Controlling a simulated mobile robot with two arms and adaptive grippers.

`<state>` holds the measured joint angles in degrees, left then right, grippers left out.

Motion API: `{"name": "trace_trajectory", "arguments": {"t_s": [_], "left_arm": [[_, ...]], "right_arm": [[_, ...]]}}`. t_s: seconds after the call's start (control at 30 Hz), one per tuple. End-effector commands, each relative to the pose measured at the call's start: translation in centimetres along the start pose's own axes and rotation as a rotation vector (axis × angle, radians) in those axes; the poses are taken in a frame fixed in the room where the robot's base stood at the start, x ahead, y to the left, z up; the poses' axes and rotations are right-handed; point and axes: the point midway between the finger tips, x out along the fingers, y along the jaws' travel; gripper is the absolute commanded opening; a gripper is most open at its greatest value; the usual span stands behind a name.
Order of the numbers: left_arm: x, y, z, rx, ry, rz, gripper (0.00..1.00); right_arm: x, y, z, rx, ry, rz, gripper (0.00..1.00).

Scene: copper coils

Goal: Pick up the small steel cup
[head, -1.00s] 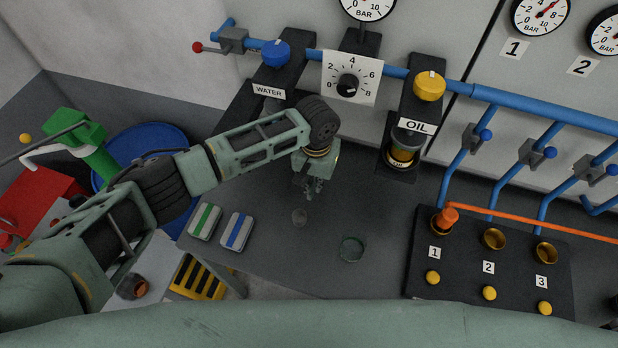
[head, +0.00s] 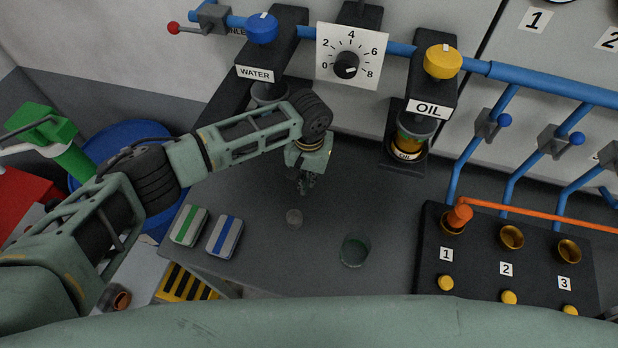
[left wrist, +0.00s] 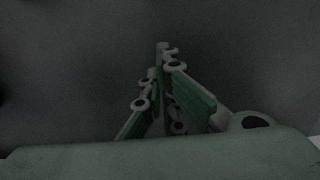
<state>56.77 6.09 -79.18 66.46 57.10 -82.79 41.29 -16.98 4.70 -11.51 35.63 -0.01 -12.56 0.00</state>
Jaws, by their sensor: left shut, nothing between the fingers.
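A larger, see-through greenish cup (head: 354,252) stands to the right and nearer. My right gripper is not in view.
A green-striped block (head: 188,226) and a blue-striped block (head: 225,236) lie left of the small cup. The water dispenser (head: 262,60) and oil dispenser (head: 428,85) stand behind. A black panel (head: 480,250) with brass sockets is at right. Table between is clear.

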Motion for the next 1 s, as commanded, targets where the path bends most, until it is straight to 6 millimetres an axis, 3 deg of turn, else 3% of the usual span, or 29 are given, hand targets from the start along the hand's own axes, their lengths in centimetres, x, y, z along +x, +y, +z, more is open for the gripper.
{"name": "trace_trajectory", "arguments": {"t_s": [0.03,0.23,0.3,0.4,0.63,1.0], "left_arm": [[1.3,0.0,0.0,0.0,0.001,-0.001,0.0],[3.3,0.0,-0.1,-0.001,0.002,0.0,0.0],[2.1,-0.1,1.2,0.001,0.0,-0.001,0.0],[2.1,-0.1,2.5,0.001,0.0,-0.001,0.0],[2.4,-0.1,3.9,0.0,0.001,-0.001,0.0],[2.5,0.0,3.9,0.0,0.001,0.0,0.0]], "right_arm": [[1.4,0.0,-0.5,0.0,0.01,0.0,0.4],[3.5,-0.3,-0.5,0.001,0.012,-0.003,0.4],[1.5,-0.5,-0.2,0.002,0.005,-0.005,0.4],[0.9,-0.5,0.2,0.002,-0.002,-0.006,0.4],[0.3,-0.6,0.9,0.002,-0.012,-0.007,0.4],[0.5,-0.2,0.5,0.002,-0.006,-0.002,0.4]]}}
